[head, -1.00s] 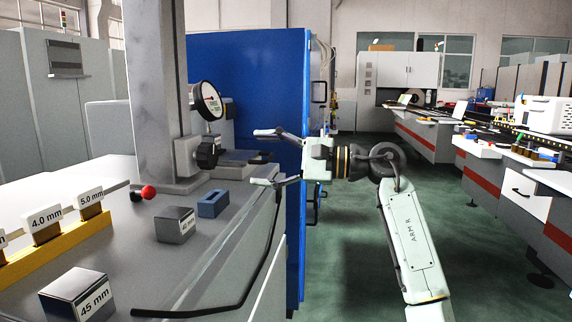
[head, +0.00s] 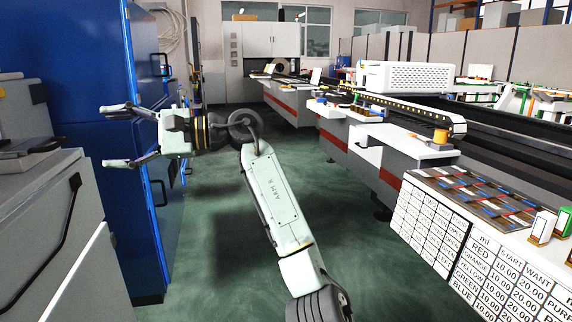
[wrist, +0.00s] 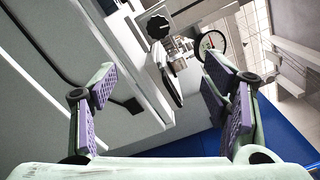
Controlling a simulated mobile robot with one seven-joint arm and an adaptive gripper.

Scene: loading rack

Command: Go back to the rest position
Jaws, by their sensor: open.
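My gripper (head: 118,136) is at the left of the head view, at the end of my raised arm. Its two pale fingers are spread and point left, in front of the blue cabinet (head: 75,60). Nothing is between them. In the wrist view my gripper (wrist: 168,108) also shows open and empty, with purple pads on both fingers. Past the fingers the wrist view shows a dial gauge (wrist: 211,44) and a black knob (wrist: 157,27), apart from the fingers.
A grey bench (head: 45,215) stands at the left edge, close to my gripper. A long machine line (head: 345,125) runs along the right. The green floor (head: 215,240) between is clear.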

